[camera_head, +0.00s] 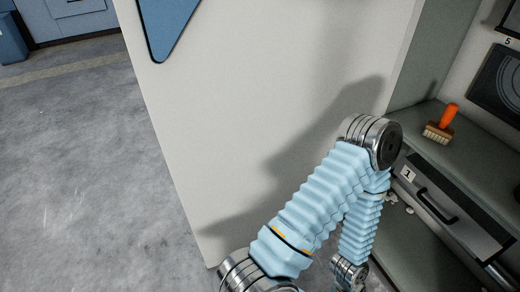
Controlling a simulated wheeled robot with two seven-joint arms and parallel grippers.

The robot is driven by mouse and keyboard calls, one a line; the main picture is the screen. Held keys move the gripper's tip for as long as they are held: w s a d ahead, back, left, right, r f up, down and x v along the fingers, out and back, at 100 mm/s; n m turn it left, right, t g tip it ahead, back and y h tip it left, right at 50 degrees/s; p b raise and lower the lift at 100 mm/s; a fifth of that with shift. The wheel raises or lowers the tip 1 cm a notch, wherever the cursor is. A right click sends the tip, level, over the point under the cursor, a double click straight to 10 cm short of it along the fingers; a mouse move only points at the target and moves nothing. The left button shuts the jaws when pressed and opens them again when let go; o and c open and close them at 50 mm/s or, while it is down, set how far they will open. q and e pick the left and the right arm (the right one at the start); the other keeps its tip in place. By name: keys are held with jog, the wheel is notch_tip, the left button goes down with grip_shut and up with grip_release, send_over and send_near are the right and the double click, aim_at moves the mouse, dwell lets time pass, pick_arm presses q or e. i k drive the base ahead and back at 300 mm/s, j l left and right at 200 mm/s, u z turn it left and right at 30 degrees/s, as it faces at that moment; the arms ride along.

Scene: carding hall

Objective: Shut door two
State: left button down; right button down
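No label with a 2 shows, so I cannot tell which part is door two. A large pale panel (270,80) with a blue shape (168,28) fills the middle; I cannot tell whether it is a door or a side wall. One of my arms, with light blue bellows, is bent in front of its lower right part. That arm's lower end goes out at the bottom edge, so its gripper is hidden. My other arm and gripper are out of view.
At right, a grey cabinet holds a drawer labelled 1 (450,207) with a dark handle. A label 5 (507,42) is at top right. Grey floor (80,180) at left is clear.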

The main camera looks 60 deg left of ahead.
aim_at(244, 100)
jog(key=k+j+z, duration=0.1)
jog(key=k, duration=0.5)
jog(key=k+j+z, duration=0.1)
jog(key=k, duration=0.55)
jog(key=k+j, duration=0.15)
jog(key=j, duration=0.2)
jog(key=k+j+z, duration=0.1)
jog(key=j, duration=0.3)
jog(key=k+j, duration=0.15)
jog(key=j, duration=0.2)
jog(key=k+j+z, duration=0.1)
jog(key=j, duration=0.25)
jog(key=i+j+z, duration=0.1)
jog(key=j, duration=0.8)
jog(key=i+j+z, duration=0.1)
jog(key=j, duration=0.8)
jog(key=k+j, duration=0.25)
jog(key=k, duration=0.2)
jog(key=i+l+z, duration=0.1)
jog(key=i+l, duration=0.05)
jog(key=l, duration=0.1)
